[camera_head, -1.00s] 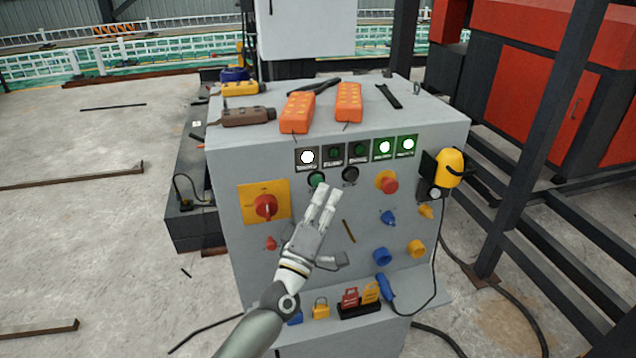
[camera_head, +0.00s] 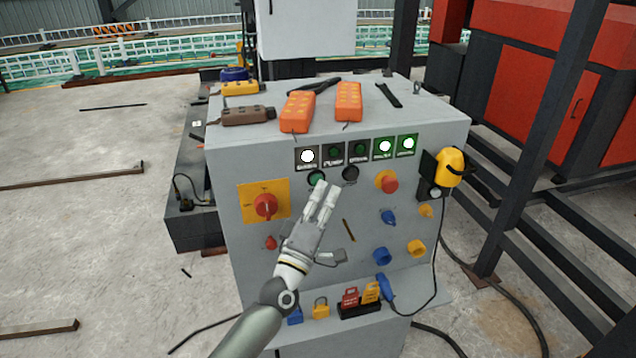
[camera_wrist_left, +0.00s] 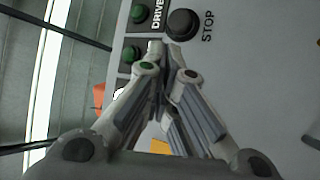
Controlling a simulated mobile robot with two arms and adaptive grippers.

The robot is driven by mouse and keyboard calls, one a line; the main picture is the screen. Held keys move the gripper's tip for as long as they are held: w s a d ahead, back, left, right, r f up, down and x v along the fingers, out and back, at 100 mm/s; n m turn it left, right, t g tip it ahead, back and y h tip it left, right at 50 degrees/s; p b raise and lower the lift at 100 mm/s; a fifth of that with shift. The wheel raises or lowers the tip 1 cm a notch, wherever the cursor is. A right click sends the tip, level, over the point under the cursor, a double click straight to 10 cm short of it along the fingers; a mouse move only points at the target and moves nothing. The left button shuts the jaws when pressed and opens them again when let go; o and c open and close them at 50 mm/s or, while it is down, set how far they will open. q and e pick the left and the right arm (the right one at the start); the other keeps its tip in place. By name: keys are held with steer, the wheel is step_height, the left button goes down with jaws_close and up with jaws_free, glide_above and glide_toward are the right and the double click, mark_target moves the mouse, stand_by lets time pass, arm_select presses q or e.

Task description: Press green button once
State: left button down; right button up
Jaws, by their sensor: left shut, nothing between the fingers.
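The green button (camera_head: 316,178) is on the front of the grey control box, below the row of indicator lamps. A black button (camera_head: 350,174) is to its right; in the left wrist view this black button (camera_wrist_left: 183,24) has STOP beside it. My left gripper (camera_head: 326,186) is shut and empty, its fingertips just right of and slightly below the green button in the head view. I cannot tell if they touch the panel. In the left wrist view, the fingers (camera_wrist_left: 167,52) hide the area below the black button, and a green patch shows at one fingertip. My right gripper is not in view.
The panel also carries a red rotary switch (camera_head: 265,206), a red mushroom button (camera_head: 388,182) and blue and yellow sockets. Orange remotes (camera_head: 298,112) lie on top. Padlocks (camera_head: 350,296) sit on the lower ledge. Dark steel posts stand at the right.

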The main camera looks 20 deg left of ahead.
arm_select(q)
steer(key=shift+w+a, duration=0.1)
stand_by(0.5)
steer(key=shift+w+a+r+b, duration=0.1)
steer(key=shift+w+a+b, duration=0.3)
steer(key=shift+w, duration=0.15)
stand_by(0.7)
stand_by(0.3)
steer(key=shift+s+d+p, duration=0.6)
steer(key=shift+s+d, duration=0.1)
steer(key=shift+s, duration=0.35)
steer(key=s+d+p, duration=0.1)
steer(key=s, duration=0.1)
steer(key=s+d, duration=0.1)
steer(key=s, duration=0.1)
steer(key=shift+d+p, duration=0.35)
steer(key=shift+d, duration=0.05)
